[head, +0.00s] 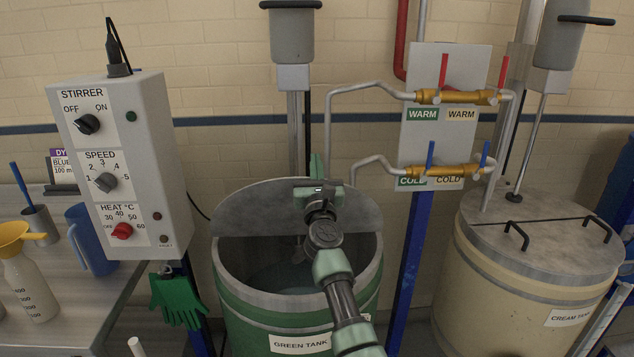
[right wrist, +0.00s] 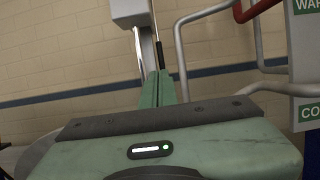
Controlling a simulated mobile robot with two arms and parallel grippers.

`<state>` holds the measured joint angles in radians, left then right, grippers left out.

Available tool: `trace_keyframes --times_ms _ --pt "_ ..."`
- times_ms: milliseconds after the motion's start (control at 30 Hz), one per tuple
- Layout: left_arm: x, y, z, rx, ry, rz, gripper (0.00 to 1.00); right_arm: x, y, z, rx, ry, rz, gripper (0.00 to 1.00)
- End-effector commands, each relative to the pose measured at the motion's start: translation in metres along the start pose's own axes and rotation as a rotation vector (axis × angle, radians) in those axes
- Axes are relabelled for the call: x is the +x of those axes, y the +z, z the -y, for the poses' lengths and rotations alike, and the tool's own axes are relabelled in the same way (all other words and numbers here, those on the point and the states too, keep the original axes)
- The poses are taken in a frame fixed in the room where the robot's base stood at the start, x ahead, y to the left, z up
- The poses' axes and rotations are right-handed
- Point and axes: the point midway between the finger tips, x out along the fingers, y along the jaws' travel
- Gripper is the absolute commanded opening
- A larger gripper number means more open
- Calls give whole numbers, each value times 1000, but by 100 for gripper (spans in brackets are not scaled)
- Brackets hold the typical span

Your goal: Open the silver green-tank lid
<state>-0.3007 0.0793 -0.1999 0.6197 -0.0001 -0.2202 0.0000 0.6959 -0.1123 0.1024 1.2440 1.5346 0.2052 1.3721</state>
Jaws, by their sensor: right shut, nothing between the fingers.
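The green tank (head: 236,308) stands in the middle of the head view, labelled GREEN TANK. Its silver lid panel (head: 250,208) stands raised at the back of the opening, its rounded edge upward. The front of the tank is open, and dark liquid (head: 285,278) shows inside. My right arm reaches across the opening and hides part of the panel. My right gripper (head: 316,166) is shut and empty, its fingers pointing up in front of the raised panel. Its fingers also show in the right wrist view (right wrist: 158,88). I cannot tell whether it touches the lid. My left gripper is out of view.
The stirrer control box (head: 118,165) hangs at the left above green gloves (head: 179,298). Warm and cold valve pipes (head: 452,97) stand right of the tank on a blue post (head: 408,265). The cream tank (head: 480,290) is at the right with its lid (head: 545,238) closed.

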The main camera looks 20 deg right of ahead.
Motion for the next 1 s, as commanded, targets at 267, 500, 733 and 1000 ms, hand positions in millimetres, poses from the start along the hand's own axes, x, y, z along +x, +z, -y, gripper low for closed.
trace_keyframes --times_ms 267,500,733,1000 --pt "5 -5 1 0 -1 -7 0 9 -2 0 1 -1 -3 0" --pt "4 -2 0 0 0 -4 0 8 -3 0 0 -1 -4 0" --pt "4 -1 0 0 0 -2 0 8 -3 0 0 0 -5 0" --pt "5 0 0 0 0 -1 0 8 -4 0 -1 0 -5 0"
